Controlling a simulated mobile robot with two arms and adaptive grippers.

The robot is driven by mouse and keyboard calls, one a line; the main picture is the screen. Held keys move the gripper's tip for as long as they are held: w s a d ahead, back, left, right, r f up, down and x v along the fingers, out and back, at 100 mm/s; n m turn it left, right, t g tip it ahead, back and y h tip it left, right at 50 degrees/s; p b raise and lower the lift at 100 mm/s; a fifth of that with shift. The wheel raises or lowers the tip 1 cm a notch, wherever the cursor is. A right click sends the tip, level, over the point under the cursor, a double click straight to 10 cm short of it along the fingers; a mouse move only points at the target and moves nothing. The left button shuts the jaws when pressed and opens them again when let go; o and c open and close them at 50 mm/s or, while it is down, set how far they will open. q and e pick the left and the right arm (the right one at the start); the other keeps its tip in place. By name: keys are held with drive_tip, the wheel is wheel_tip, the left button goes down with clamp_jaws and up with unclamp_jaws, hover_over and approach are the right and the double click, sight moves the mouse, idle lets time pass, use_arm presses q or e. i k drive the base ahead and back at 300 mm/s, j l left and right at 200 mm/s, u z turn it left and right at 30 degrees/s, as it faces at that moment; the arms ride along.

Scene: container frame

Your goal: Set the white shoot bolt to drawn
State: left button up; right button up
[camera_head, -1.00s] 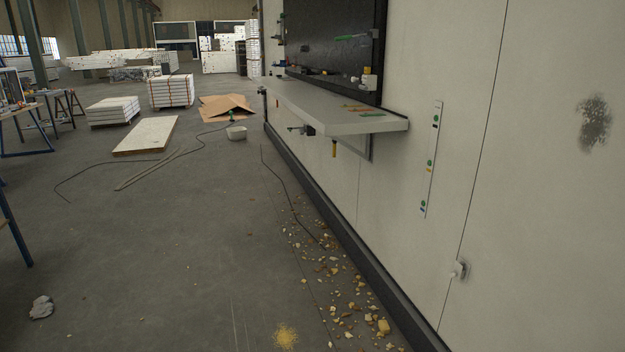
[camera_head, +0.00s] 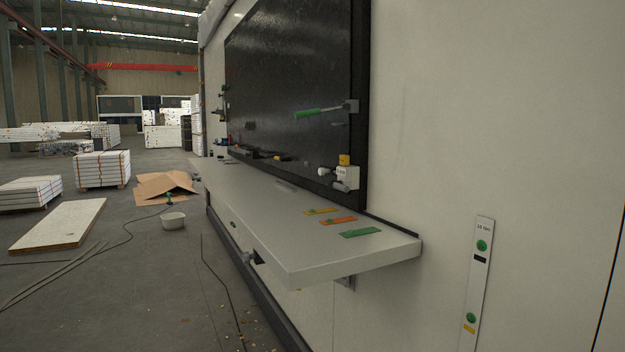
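A small white fitting (camera_head: 346,176) with a yellow part on top and grey round ends sits at the lower right corner of the dark panel. It may be the white shoot bolt, but its position, drawn or shot, is too small to tell. A green-handled rod (camera_head: 320,111) sticks out to the left from a grey bracket higher on the same panel edge. Neither of my grippers is in view.
A light grey shelf (camera_head: 290,240) juts from the wall below the dark panel (camera_head: 290,90), with several coloured tags (camera_head: 360,232) on it. A white strip (camera_head: 476,285) with green discs hangs on the wall at right.

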sight(322, 171)
drive_tip(key=i+z, duration=0.1)
drive_tip(key=i+j+z, duration=0.15)
drive_tip(key=z, duration=0.25)
drive_tip(key=i+j+z, duration=0.1)
drive_tip(key=j+z, duration=0.15)
drive_tip(key=z, duration=0.15)
